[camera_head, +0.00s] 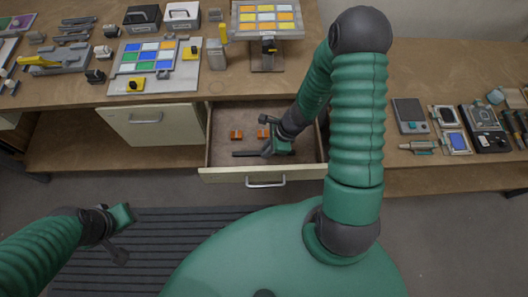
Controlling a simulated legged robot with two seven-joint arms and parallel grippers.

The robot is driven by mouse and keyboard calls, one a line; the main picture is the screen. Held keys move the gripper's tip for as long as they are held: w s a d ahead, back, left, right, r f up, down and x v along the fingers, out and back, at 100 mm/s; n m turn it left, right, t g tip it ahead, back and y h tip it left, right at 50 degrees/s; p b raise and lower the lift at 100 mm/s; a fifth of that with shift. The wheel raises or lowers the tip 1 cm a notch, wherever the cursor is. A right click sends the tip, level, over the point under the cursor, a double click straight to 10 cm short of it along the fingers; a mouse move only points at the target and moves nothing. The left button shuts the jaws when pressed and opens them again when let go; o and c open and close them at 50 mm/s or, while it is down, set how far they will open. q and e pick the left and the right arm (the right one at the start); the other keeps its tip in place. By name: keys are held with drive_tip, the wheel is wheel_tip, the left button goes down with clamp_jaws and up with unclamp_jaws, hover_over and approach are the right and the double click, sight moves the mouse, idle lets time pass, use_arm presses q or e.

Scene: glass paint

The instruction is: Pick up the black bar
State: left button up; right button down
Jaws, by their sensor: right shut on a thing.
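The black bar (246,154) lies low inside the open drawer (222,128), near its front. My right gripper (268,152) reaches down into the drawer and is shut on the bar at its right part, which the gripper hides. Whether the bar touches the drawer floor I cannot tell. My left gripper (118,238) hangs at the lower left, over the dark ribbed mat and far from the drawer. Its fingers are too unclear to tell open from shut.
Two small orange pieces (236,134) lie in the drawer behind the bar. The drawer front (222,175) with its handle juts out below the wooden bench (225,88). The bench top holds a coloured glass panel (150,62), boxes and tools. Electronic devices (410,115) stand at right.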

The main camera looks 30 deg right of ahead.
wheel_tip(320, 180, up, 10)
drive_tip(key=p, duration=0.3)
drive_tip(key=shift+p, duration=0.4)
wheel_tip(320, 180, up, 3)
drive_tip(key=p, duration=0.2)
drive_tip(key=shift+p, duration=0.4)
